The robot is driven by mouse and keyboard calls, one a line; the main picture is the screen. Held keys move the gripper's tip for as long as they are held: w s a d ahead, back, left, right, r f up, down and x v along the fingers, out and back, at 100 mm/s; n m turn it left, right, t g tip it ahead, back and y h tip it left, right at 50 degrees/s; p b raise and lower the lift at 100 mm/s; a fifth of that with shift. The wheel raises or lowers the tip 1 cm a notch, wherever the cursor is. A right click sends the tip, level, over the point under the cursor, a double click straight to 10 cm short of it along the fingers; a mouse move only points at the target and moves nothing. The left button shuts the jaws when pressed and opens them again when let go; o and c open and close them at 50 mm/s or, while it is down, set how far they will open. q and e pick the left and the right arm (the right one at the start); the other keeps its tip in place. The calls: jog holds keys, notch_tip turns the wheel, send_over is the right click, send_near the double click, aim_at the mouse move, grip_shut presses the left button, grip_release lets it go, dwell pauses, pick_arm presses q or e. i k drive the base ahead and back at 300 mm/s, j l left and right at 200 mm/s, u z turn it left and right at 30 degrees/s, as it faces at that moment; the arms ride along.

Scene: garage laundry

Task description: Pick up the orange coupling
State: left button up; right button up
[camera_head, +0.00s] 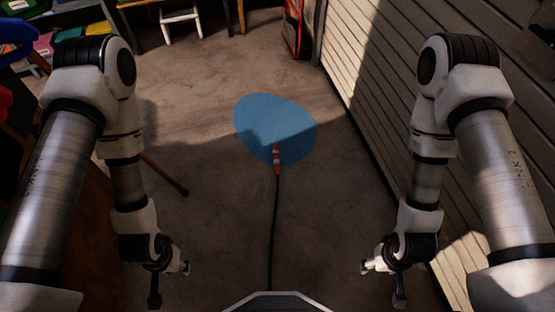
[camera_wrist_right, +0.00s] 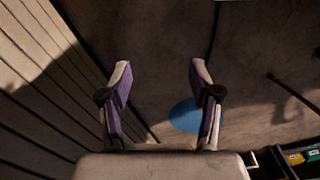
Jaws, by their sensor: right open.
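The orange coupling (camera_head: 277,160), with pale bands, sits at the end of a dark hose (camera_head: 274,230). It lies on the floor, its upper end over the lower edge of a blue mat (camera_head: 262,118). My left gripper (camera_head: 170,281) is open and empty, low and left of the hose. My right gripper (camera_head: 383,281) is open and empty, low and right of the hose. In the right wrist view, the right gripper's fingers (camera_wrist_right: 161,75) are spread with nothing between them. The blue mat (camera_wrist_right: 182,115) shows partly behind one finger; I cannot make out the coupling there.
A ribbed pale shutter wall (camera_head: 385,130) runs along the right. A brown stick (camera_head: 165,175) reaches over the floor at left. A white stool (camera_head: 181,24) and a red item (camera_head: 293,28) stand at the back. The floor around the mat is clear.

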aim_at(276, 162)
jog(key=z, duration=0.85)
jog(key=k+z, duration=0.1)
jog(key=z, duration=0.8)
jog(key=k+z, duration=0.1)
jog(key=z, duration=0.75)
jog(key=k+z, duration=0.1)
jog(key=z, duration=0.35)
jog(key=k+l+z, duration=0.2)
jog(key=l+z, duration=0.25)
jog(key=j+u, duration=0.1)
jog(key=u, duration=3.1)
jog(key=i+l+u, duration=0.25)
jog(key=i, duration=0.3)
jog(key=i+l+u, duration=0.25)
jog(key=i, duration=0.25)
jog(key=i+l+u, duration=0.25)
jog(key=i, duration=0.25)
